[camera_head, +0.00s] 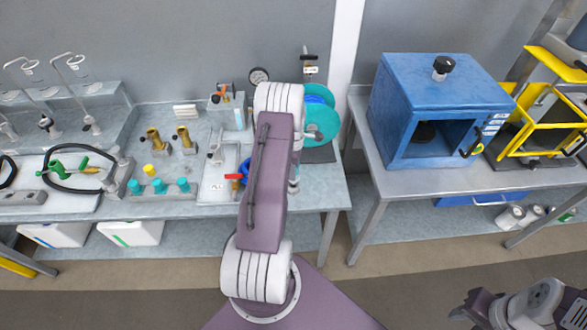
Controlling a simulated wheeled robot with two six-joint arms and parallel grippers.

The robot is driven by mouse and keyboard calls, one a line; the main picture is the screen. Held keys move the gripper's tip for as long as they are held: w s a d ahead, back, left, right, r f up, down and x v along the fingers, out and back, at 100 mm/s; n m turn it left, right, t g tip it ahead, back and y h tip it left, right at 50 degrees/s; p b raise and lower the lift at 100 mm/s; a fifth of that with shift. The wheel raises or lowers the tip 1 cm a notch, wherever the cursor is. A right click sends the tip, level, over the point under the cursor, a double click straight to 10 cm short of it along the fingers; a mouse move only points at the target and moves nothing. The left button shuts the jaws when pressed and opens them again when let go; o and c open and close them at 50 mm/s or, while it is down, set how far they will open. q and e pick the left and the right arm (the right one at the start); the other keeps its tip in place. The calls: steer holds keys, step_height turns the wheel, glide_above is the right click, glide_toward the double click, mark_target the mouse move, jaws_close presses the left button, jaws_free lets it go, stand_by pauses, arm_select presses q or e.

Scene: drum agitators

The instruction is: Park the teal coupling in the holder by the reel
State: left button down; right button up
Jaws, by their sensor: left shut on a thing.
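My left arm rises through the middle of the view. Its gripper (294,184) shows only as a small grey part past the link's right edge, below the reel. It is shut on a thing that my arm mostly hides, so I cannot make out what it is. The teal reel (328,122) with blue hose stands at the bench's right end, partly behind my arm. Several teal pieces, one of them here (159,186), stand in a grey rack (165,196) on the left. I cannot make out the holder by the reel. My right gripper (478,306) is at the bottom right, away from the bench; its jaws are unclear.
Brass fittings (154,140) and a red-handled valve (234,177) are on the left bench. A green-handled tool (70,170) with black hose lies farther left. A blue cabinet (440,95) and yellow frame (545,115) stand on the right bench, across a gap.

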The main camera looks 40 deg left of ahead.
arm_select(q)
steer(key=shift+w+d+f, duration=0.15)
steer(key=shift+f, duration=0.15)
steer(key=shift+f, duration=0.15)
stand_by(0.4)
steer(key=shift+a+f+b, duration=0.2)
steer(key=shift+f+b, duration=0.8)
steer(key=shift+f, duration=0.1)
steer(key=shift+f, duration=0.35)
steer(key=c, duration=0.8)
jaws_free()
steer(key=shift+s, duration=0.2)
